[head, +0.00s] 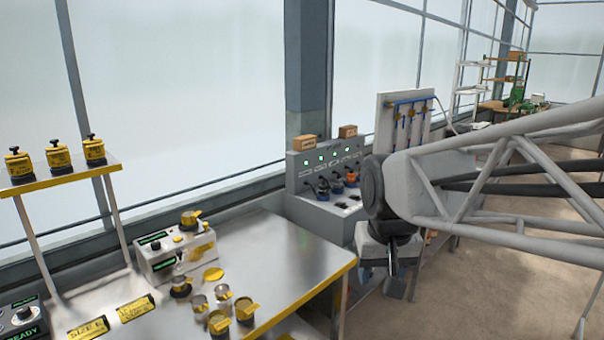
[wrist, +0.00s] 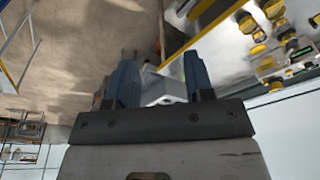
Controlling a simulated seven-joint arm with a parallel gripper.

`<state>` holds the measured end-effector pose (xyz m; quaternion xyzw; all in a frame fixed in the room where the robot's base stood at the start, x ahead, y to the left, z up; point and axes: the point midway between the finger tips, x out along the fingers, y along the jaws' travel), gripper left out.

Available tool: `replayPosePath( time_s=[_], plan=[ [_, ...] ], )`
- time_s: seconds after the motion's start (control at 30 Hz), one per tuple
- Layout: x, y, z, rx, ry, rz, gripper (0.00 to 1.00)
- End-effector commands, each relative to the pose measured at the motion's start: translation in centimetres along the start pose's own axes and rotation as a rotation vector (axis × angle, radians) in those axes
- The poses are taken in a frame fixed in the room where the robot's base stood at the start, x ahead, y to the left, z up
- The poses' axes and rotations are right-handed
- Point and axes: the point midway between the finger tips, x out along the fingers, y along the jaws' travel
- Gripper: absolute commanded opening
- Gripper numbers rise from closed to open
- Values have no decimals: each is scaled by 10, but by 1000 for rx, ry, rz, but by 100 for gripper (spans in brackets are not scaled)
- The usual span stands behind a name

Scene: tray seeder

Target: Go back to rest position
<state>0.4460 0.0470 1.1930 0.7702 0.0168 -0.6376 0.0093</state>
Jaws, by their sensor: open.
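My gripper (head: 392,268) hangs at the end of my arm in the head view, to the right of the metal table (head: 285,250) and apart from it. In the wrist view my gripper (wrist: 157,85) shows two blue-grey fingers spread apart with nothing held between them. The grey control box (head: 168,255) with a yellow-topped black knob piece stands on the table. Several small jars with yellow lids or tags (head: 219,321) stand in front of it.
A shelf (head: 60,183) at the left holds several yellow and black pots. A grey console (head: 325,172) with green lights stands behind my gripper, beside a panel with blue piping (head: 405,118). Yellow "SIZE" plates (head: 88,328) lie on the table. Open floor (head: 470,290) lies at the right.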

Motion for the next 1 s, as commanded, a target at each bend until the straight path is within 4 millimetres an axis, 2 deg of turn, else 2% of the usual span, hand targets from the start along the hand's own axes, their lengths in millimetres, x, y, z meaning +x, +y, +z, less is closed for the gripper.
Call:
replayPosePath(
  time_s=[0.03, 0.3, 0.5, 0.7, 1.0],
  plan=[
    [1, 6, 15, 7, 6, 2, 48],
    [12, 31, 84, 34, 27, 14, 48],
    [22, 42, 123, 48, 39, 21, 48],
    [28, 46, 139, 55, 44, 24, 48],
    [28, 46, 140, 55, 44, 25, 48]
  ],
)
